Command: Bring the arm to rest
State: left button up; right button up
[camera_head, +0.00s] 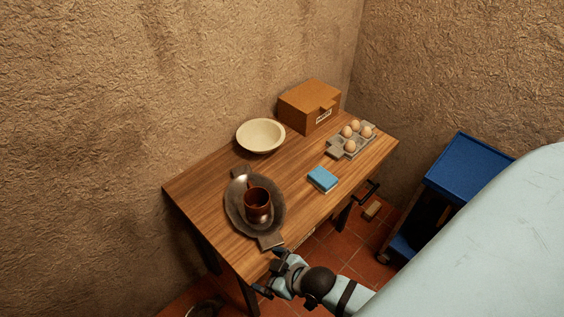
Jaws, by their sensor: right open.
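My right gripper (268,273) is at the bottom middle, at the front edge of the wooden table (215,198). Its jaws are open and I see nothing between them. My right arm (345,294) comes in from the lower right. The gripper is close to the near handle of the oval metal tray, but I cannot tell how high it is or whether it touches the table. My left gripper is not in view.
The tray (238,222) holds a dark brown mug (257,207). A cream bowl (261,135), brown box (309,106), egg holder (338,152) with several eggs, and blue block (322,179) stand on the table. A blue cart (462,168) stands to the right.

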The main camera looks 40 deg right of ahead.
jog(key=shift+s+d+r+m+t+h, duration=0.1)
jog(key=shift+s+d+m+t, duration=0.2)
jog(key=shift+s, duration=0.25)
jog(key=shift+s+d+f+m+t+h, duration=0.1)
jog(key=shift+s+d+m, duration=0.05)
jog(key=shift+s+m, duration=0.35)
jog(key=shift+s+d+r+m+t+h, duration=0.1)
jog(key=shift+s+d+m+t, duration=0.15)
jog(key=shift+s, duration=0.3)
